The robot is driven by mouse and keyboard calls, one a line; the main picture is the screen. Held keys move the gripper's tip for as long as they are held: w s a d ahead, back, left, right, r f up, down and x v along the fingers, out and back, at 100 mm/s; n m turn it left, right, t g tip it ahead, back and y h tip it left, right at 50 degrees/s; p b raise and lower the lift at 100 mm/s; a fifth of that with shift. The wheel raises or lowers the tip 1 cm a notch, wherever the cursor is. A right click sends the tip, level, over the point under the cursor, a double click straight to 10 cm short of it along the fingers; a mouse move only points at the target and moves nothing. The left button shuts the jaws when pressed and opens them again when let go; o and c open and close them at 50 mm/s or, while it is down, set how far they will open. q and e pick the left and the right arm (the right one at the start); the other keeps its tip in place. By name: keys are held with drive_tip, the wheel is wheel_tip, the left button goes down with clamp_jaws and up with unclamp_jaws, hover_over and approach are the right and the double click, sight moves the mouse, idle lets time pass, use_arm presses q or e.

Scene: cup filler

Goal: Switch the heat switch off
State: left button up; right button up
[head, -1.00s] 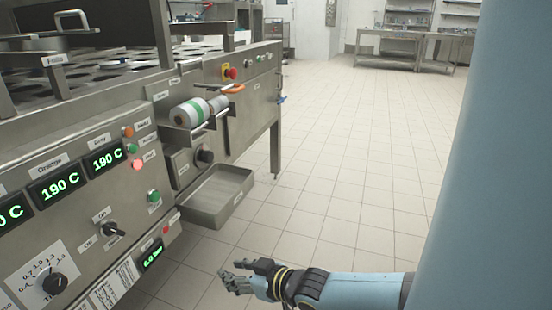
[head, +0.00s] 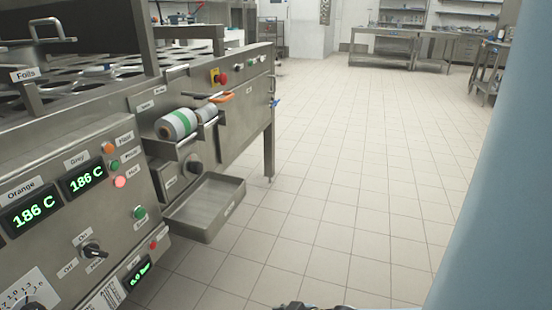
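A black rotary switch (head: 93,250) sits on the steel front panel (head: 75,215) at the lower left of the head view. "On" and "Off" labels are beside it, and another label under its handle is too small to read for certain. Its handle tilts toward the lower right. A second dark rotary knob (head: 195,166) is on the recessed panel farther back. Only a dark top part of my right arm's end (head: 305,306) shows at the bottom edge, well right of the panel. Its fingers are hidden below the frame. My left gripper is not in view.
Two green displays (head: 82,178) read 186 C. Orange, green and glowing red lamps (head: 120,182) are beside them. A steel tray (head: 206,206) juts out from the machine. A film roll (head: 177,124) is above it. The tiled floor (head: 350,180) to the right is clear.

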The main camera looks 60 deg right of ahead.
idle(0.4)
drive_tip(key=m+t+y+b, duration=0.65)
drive_tip(key=m+b, duration=0.95)
drive_tip(key=m, duration=1)
approach(101, 255)
drive_tip(key=shift+t+h, duration=0.75)
drive_tip(key=x, duration=0.6)
drive_tip(key=a+f+p+x, duration=0.1)
drive_tip(key=x, duration=0.2)
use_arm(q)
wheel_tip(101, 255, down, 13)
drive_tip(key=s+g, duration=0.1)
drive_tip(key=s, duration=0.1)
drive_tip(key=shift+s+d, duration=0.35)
use_arm(e)
drive_tip(key=shift+w+a, duration=0.1)
drive_tip(key=shift+w, duration=0.2)
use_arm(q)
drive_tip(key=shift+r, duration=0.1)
use_arm(e)
drive_tip(key=shift+c, duration=0.4)
